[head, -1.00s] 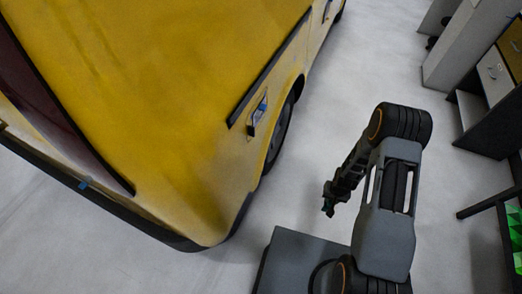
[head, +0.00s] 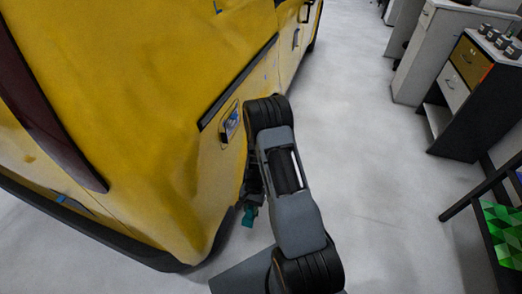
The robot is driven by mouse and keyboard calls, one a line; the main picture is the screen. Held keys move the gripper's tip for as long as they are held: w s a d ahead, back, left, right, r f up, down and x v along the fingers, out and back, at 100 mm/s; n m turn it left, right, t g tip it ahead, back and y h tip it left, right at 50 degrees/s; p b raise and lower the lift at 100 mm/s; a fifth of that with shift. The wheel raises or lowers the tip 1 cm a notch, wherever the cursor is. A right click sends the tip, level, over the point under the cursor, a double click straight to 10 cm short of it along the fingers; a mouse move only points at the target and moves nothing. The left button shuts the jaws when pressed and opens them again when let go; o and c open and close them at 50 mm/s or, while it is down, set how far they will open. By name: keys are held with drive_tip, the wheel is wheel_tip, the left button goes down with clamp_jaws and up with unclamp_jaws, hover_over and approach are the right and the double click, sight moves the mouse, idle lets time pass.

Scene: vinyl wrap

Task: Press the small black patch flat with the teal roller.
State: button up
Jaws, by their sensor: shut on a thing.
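My gripper (head: 253,198) is shut on the teal roller (head: 249,216), which hangs below the fingers. Both are beside the yellow van's side, near its rear corner. Whether the roller touches the panel cannot be told. My arm covers part of the panel and most of the gripper. On the van (head: 130,120), a small blue, white and dark patch (head: 231,122) sits below the black trim strip (head: 238,82), just left of my arm. I cannot tell whether it is the small black patch, nor whether it lies flat.
White and dark cabinets (head: 468,95) stand at the right, with small jars (head: 492,37) on top. A dark frame with a green faceted panel (head: 502,232) is at the lower right. The grey floor (head: 365,170) between is clear.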

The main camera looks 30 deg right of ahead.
drive_tip(key=r+m+y, duration=0.1)
drive_tip(key=m, duration=0.1)
drive_tip(key=w+r+m+t+y+b, duration=0.1)
drive_tip(key=m+y, duration=0.1)
drive_tip(key=r+m+y+b, duration=0.1)
drive_tip(key=m+y, duration=0.1)
drive_tip(key=shift+w+d, duration=0.2)
drive_tip(key=shift+d, duration=0.2)
drive_tip(key=w+d+r+m+t+y+b, duration=0.2)
drive_tip(key=w+d+r+m+t, duration=0.3)
drive_tip(key=r+t, duration=0.4)
drive_tip(key=w+d+r+m+t+y+b, duration=0.25)
drive_tip(key=d+r+m+t, duration=0.35)
drive_tip(key=r, duration=0.4)
drive_tip(key=w+a+m, duration=0.1)
drive_tip(key=w+a, duration=0.3)
drive_tip(key=shift+w+a+h+b, duration=0.3)
drive_tip(key=shift+w+h+b, duration=0.05)
drive_tip(key=shift+w+b, duration=0.05)
drive_tip(key=shift+w+a, duration=0.45)
drive_tip(key=shift+w, duration=0.05)
drive_tip(key=shift+w, duration=0.1)
drive_tip(key=shift+w+d+r, duration=0.1)
drive_tip(key=shift+w+d, duration=0.55)
drive_tip(key=shift+d, duration=0.2)
drive_tip(key=shift+w+d+r, duration=0.1)
drive_tip(key=shift+w+d, duration=0.65)
